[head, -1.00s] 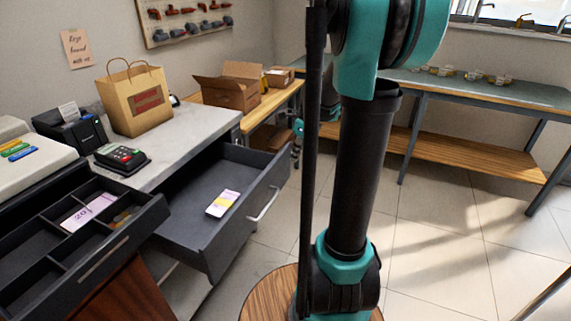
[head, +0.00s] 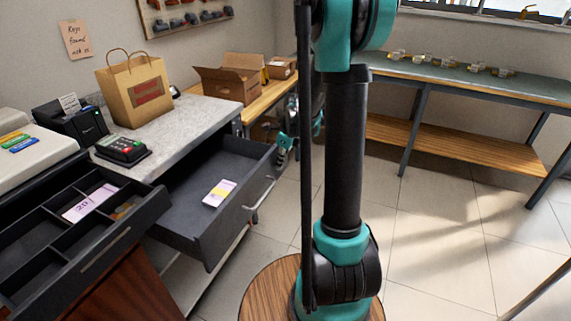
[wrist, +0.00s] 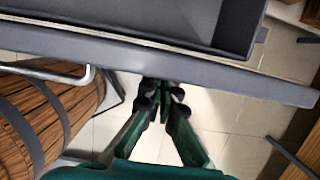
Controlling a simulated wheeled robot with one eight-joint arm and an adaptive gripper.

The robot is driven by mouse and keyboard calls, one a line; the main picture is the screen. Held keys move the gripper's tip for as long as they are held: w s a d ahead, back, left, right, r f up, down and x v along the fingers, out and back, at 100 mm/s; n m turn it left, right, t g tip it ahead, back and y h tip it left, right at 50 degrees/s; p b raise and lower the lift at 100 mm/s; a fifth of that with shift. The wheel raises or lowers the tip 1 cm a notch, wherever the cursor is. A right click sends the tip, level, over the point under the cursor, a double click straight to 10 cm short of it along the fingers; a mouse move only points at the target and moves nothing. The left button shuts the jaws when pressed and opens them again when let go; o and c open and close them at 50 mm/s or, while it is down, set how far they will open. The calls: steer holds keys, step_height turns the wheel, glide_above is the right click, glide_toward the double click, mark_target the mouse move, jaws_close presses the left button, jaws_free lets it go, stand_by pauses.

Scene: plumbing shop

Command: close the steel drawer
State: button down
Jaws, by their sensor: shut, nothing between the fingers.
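The steel drawer (head: 200,228) is dark grey and stands pulled out from under the grey counter in the head view. A white and yellow packet (head: 220,193) lies inside it. Its bar handle (head: 260,200) is on the front panel. In the wrist view the drawer's front (wrist: 200,62) crosses the upper part, with the handle (wrist: 55,75) at the left. My gripper (wrist: 162,90) is shut and empty, its tips at the front panel, right of the handle; I cannot tell if they touch. In the head view my arm partly hides the gripper.
A second open drawer, the cash drawer (head: 75,240) with compartments, stands at the left. A card reader (head: 122,150) and paper bag (head: 137,92) are on the counter (head: 175,135). A round wooden barrel (wrist: 40,120) is below the handle. Tiled floor is clear at the right.

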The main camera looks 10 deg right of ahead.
steer(key=shift+w+a, duration=0.1)
steer(key=shift+a, duration=0.05)
steer(key=w+a, duration=0.5)
steer(key=a, duration=0.2)
steer(key=w+a, duration=0.6)
steer(key=a, duration=0.1)
steer(key=w+a, duration=0.5)
steer(key=a, duration=0.2)
steer(key=shift+w+a, duration=0.1)
steer(key=shift+w, duration=0.2)
steer(key=shift+a+r, duration=0.1)
